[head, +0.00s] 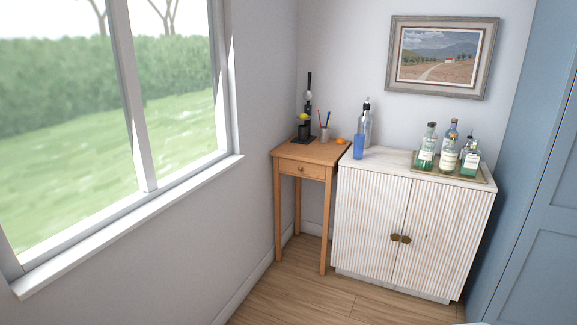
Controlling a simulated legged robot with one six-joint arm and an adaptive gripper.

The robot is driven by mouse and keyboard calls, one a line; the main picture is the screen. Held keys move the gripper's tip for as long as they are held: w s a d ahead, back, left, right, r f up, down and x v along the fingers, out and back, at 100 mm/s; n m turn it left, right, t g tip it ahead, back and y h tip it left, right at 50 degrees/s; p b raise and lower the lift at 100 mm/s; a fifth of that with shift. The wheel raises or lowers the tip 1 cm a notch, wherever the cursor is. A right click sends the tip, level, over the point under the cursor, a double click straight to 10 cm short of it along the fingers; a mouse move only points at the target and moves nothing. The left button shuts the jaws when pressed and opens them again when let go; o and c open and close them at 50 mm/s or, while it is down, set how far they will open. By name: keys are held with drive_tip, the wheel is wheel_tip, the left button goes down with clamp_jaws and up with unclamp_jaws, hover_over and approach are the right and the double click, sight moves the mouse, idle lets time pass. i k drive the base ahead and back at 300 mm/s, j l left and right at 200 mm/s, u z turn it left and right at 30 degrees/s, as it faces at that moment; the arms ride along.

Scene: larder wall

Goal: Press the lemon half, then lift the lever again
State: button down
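A black lever press (304,130) stands at the back left of a small wooden table, in the corner by the window wall. Its dark lever (309,82) points up, above a pale rounded part. A yellow lemon half (303,116) shows at the press, below that rounded part; it is small, and I cannot tell exactly how it sits. My gripper is not in view.
The wooden table (302,152) also holds a cup with pencils (325,134) and an orange fruit (340,141). The white cabinet (395,168) to its right bears a blue glass (358,147), a grey bottle (365,126) and a tray (482,179) of bottles. The floor (300,290) in front is clear.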

sight(308, 95)
drive_tip(key=i, duration=3.15)
